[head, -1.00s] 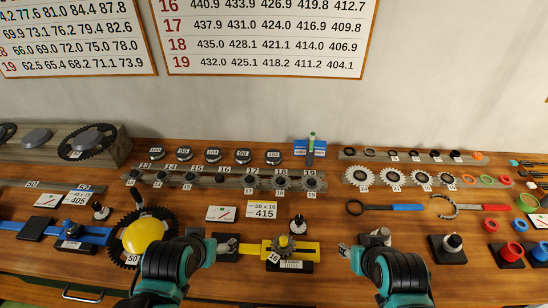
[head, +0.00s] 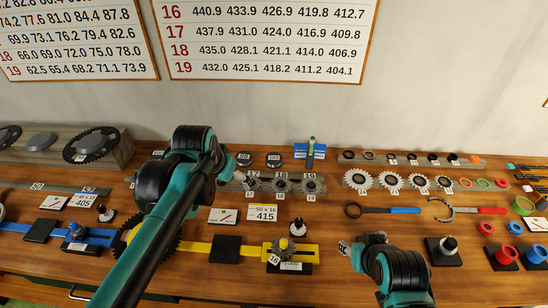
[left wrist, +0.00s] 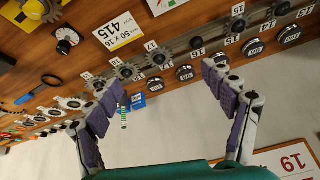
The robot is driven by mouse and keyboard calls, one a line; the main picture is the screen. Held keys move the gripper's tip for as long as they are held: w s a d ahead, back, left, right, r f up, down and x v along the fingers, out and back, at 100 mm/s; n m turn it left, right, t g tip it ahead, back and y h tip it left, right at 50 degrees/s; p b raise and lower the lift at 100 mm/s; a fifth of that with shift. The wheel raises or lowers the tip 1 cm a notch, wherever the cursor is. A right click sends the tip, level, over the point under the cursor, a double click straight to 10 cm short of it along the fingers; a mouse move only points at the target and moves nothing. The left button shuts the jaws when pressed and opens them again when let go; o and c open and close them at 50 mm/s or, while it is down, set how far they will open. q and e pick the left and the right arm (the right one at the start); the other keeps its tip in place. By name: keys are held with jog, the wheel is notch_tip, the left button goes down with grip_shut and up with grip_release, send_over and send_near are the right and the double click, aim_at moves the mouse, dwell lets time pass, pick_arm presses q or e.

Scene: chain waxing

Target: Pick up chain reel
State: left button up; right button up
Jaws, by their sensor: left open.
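The chain reels are small dark round discs with number labels, in a row at the back of the bench. Two show in the head view, one reel (head: 244,159) beside my left gripper (head: 228,168) and another reel (head: 274,159) to its right; my arm hides most others. In the left wrist view several reels (left wrist: 186,73) lie in a row, between and beyond the open fingers of my left gripper (left wrist: 165,78), which holds nothing. My right gripper (head: 345,248) is low over the bench front, and its jaws are too small to read.
A row of small sprockets (head: 281,185) lies just in front of the reels. A blue holder (head: 313,152) with a green-topped tool stands right of them. A yellow stand (head: 250,249) and a large chainring (head: 170,238) are nearer the front. The wall rises behind.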

pick_arm(q)
jog(key=w+d+r+m+p, duration=0.1)
jog(key=w+d+r, duration=0.1)
jog(key=w, duration=0.6)
jog(key=m+g+p, duration=0.4)
jog(key=m+p, duration=0.1)
send_over(274, 158)
jog(key=shift+h, duration=0.4)
jog(key=f, duration=0.8)
jog(key=a+f, duration=0.1)
jog(key=f, duration=0.3)
jog(key=shift+s+f, duration=0.15)
jog(key=shift+f, duration=0.05)
jog(key=f, duration=0.3)
jog(key=shift+d+f+b, duration=0.25)
jog(key=shift+b, duration=0.05)
notch_tip(274, 158, down, 4)
jog(key=shift+d+f+b, duration=0.1)
jog(key=shift+f+b, duration=0.05)
jog(key=shift+b, duration=0.35)
jog(key=shift+f, duration=0.3)
jog(key=c, duration=0.4)
jog(key=shift+r, duration=0.1)
jog(key=c, duration=1.2)
